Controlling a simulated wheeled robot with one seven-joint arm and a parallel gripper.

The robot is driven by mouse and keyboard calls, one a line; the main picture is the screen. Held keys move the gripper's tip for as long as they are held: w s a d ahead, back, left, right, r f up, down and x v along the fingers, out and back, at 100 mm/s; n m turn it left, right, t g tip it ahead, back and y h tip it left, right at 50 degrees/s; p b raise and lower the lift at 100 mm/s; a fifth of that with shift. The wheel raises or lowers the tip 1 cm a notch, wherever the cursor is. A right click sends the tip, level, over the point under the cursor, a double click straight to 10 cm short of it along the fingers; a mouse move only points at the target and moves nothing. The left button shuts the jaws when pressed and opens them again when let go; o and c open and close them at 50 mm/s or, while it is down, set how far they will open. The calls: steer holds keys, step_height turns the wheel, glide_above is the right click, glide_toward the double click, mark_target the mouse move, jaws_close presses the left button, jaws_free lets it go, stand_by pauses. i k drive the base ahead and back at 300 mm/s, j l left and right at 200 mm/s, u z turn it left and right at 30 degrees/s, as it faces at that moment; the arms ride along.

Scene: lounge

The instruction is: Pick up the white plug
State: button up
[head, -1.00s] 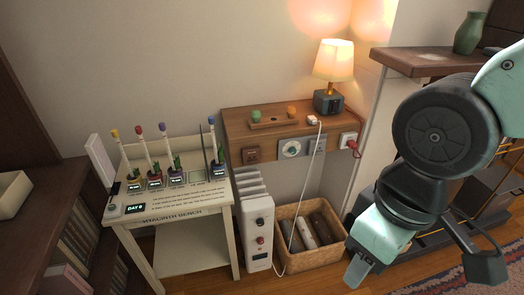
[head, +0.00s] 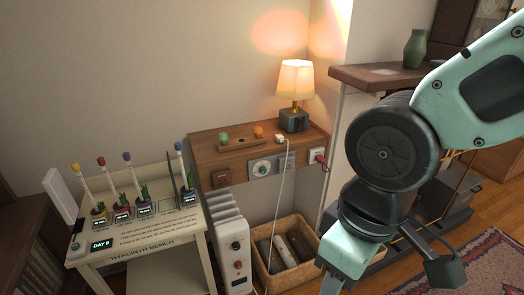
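The white plug (head: 280,139) lies on top of the wooden wall shelf (head: 205,157), just left of the lamp's base. A white cord (head: 284,185) hangs from it over the shelf front toward the heater and basket. My gripper (head: 343,272) is at the bottom, right of the basket in the picture, pointing down and apart from the plug. Its lower end is cut by the frame edge, and I cannot tell whether it is open or shut.
A lit lamp (head: 294,85) stands beside the plug. A red plug (head: 319,156) sits in a socket on the shelf front. A white heater (head: 233,250) and wicker basket (head: 263,273) stand below. A bench (head: 160,222) with plants is left.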

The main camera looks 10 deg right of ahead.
mark_target(278, 138)
steer(key=i+l+u, duration=0.5)
steer(key=i+l, duration=0.7)
steer(key=l, duration=0.15)
